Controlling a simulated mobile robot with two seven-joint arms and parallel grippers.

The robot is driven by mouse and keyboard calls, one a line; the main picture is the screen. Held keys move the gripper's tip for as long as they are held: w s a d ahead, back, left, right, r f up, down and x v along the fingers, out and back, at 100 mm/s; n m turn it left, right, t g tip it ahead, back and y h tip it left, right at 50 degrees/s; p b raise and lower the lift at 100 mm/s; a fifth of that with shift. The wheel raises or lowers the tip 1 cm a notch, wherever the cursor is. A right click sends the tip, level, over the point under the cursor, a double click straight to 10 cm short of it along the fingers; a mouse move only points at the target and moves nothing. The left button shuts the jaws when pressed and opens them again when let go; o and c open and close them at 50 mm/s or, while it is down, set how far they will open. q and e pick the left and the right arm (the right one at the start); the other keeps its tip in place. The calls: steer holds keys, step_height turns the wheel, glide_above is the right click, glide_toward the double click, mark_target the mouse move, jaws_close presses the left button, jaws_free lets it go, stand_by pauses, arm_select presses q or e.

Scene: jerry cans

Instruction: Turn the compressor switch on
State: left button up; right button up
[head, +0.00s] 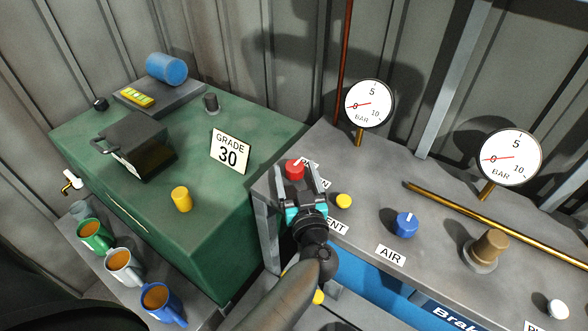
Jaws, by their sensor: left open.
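A red knob (295,168) with a pale pointer mark stands on the grey bench top near its back left corner. The label beside it is mostly hidden by my gripper, so I cannot read it. My left gripper (296,180) is open, with its fingers pointing at the red knob and very close to it; I cannot tell whether they touch. No switch in view has a readable compressor label. My right gripper is not in view.
A yellow button (344,201), a blue AIR knob (406,224), a brown knob (489,248) and a white knob (558,309) are on the bench. Two gauges (370,103) (511,158) read near 0. A green cabinet (90,150) stands left, with mugs (124,264) in front.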

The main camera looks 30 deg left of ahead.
arm_select(q)
jaws_close()
stand_by(0.7)
